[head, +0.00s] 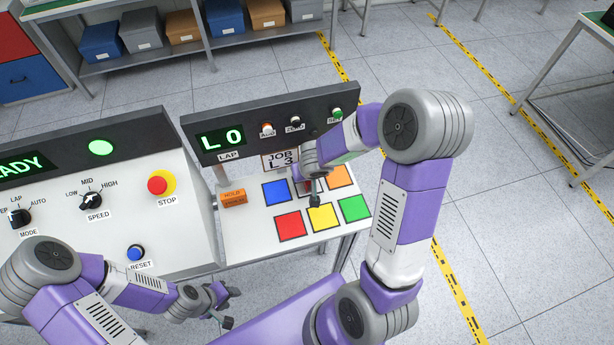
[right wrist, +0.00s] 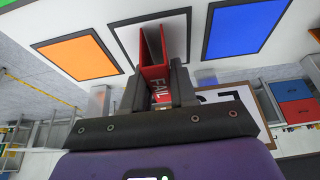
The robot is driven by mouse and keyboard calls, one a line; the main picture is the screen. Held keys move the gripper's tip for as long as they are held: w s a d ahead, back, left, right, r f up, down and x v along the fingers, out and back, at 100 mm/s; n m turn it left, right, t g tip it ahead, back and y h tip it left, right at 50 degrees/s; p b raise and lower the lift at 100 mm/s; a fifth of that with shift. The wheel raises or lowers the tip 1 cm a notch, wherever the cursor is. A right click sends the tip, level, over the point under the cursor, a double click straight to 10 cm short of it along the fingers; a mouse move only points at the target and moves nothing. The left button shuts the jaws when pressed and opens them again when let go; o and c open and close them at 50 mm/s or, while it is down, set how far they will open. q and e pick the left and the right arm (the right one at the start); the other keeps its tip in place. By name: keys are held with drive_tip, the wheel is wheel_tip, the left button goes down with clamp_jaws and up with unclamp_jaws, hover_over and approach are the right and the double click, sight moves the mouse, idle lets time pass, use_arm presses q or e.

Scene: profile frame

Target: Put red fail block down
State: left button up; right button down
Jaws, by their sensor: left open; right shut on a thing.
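The red fail block (right wrist: 153,62), lettered FAIL, is between the fingers of my right gripper (right wrist: 156,88) in the right wrist view. Its far end overlaps a grey square (right wrist: 181,30) with a black border, between the orange and blue squares. I cannot tell whether it touches the surface. In the head view my right gripper (head: 313,195) is over the back middle of the white table (head: 250,240) and mostly hides the block. My left gripper (head: 222,308) is open and empty at the lower left, in front of the control panel.
Blue (head: 276,192), orange (head: 339,176), red (head: 290,225), yellow (head: 323,217) and green (head: 354,208) squares mark the table. An orange HOLD block (head: 234,198) stands at its left. A dark display bar (head: 250,130) rises behind, with a JOB card (head: 279,159) below it.

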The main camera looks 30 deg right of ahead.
drive_tip(key=shift+s, duration=0.15)
drive_tip(key=shift+f, duration=0.1)
drive_tip(key=c, duration=0.9)
unclamp_jaws()
drive_tip(key=shift+r, duration=0.2)
drive_tip(key=p+v, duration=0.8)
drive_tip(key=v, duration=0.4)
drive_tip(key=shift+p, duration=0.3)
drive_tip(key=shift+f, duration=0.1)
